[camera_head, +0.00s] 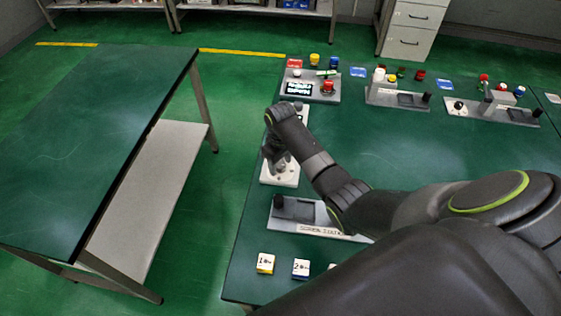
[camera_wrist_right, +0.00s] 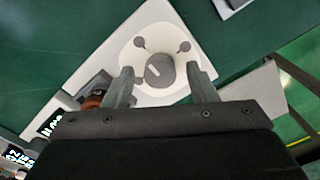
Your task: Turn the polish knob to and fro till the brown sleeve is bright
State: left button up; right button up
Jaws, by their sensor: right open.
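The grey round knob (camera_wrist_right: 159,71) sits on a white panel (camera_wrist_right: 118,50) in the right wrist view. A light line marks its face, and dark dots stand around it. My right gripper (camera_wrist_right: 162,86) is open, with one finger on either side of the knob and a gap to each. A small brown-orange piece (camera_wrist_right: 93,100), perhaps the sleeve, shows beside the left finger, partly hidden by a dark block. In the head view my right gripper (camera_head: 277,160) is over the white panel (camera_head: 290,178), and my arm hides much of it. My left gripper is not in view.
A grey fixture (camera_head: 285,222) lies just in front of the panel. Numbered blocks (camera_head: 265,263) stand near the table's front edge. A display unit with a red button (camera_head: 326,90) and other fixtures (camera_head: 398,98) stand farther back. The table's middle is mostly clear.

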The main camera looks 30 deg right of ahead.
jog(key=c, duration=1)
jog(key=shift+o, duration=0.2)
jog(key=shift+r+n+p, duration=0.15)
jog(key=shift+n+p, duration=1)
jog(key=shift+n, duration=0.05)
jog(key=n+p, duration=0.1)
jog(key=n, duration=0.1)
jog(key=shift+n+p, duration=0.3)
jog(key=shift+p, duration=0.1)
jog(key=n+p, duration=0.1)
jog(key=n, duration=0.2)
jog(key=shift+n+p, duration=0.3)
jog(key=shift+p, duration=0.1)
jog(key=shift+n+p, duration=0.6)
jog(key=shift+n, duration=1.5)
